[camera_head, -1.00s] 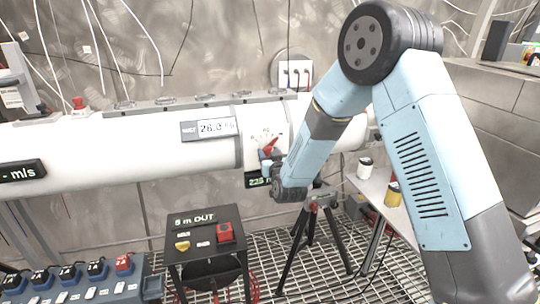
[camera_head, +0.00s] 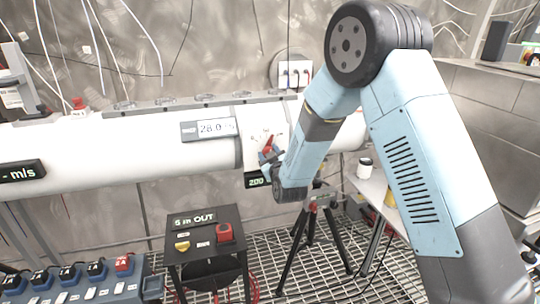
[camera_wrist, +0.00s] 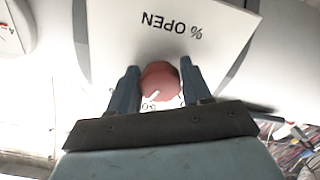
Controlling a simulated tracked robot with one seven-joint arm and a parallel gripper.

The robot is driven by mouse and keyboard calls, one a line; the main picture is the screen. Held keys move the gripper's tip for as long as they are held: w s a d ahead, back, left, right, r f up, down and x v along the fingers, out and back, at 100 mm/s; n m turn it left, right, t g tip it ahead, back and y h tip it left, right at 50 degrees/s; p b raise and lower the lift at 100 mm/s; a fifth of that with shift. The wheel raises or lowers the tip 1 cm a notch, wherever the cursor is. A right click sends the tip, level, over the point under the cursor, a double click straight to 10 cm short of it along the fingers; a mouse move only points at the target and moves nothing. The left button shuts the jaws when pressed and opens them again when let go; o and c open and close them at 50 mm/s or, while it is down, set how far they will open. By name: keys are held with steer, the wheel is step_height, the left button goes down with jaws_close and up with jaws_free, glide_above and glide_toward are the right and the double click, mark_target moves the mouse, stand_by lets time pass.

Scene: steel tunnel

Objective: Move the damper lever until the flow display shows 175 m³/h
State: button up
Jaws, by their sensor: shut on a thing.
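The damper lever (camera_head: 267,147) has a red end and sits on a white plate on the side of the large white duct. In the wrist view its round red knob (camera_wrist: 160,82) is between the two fingers of my gripper (camera_wrist: 161,72), which is shut on it. The plate (camera_wrist: 170,30) behind reads "% OPEN" upside down, and part of its scale is hidden. The flow display (camera_head: 257,181) is a small black panel with green digits below the lever. It appears to read 200; its right part is hidden behind my arm.
The white duct (camera_head: 90,155) runs across the view. It carries a display (camera_head: 209,129) reading about 28.0 and a black "m/s" display (camera_head: 20,172). A black stand (camera_head: 205,240) marked "5 m OUT" and a tripod (camera_head: 310,225) stand below, on a grated floor.

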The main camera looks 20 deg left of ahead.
steer(key=o, duration=1)
steer(key=shift+f, duration=0.1)
steer(key=shift+s+d, duration=0.1)
steer(key=v, duration=1.3)
steer(key=shift+s, duration=0.25)
steer(key=shift+d, duration=0.1)
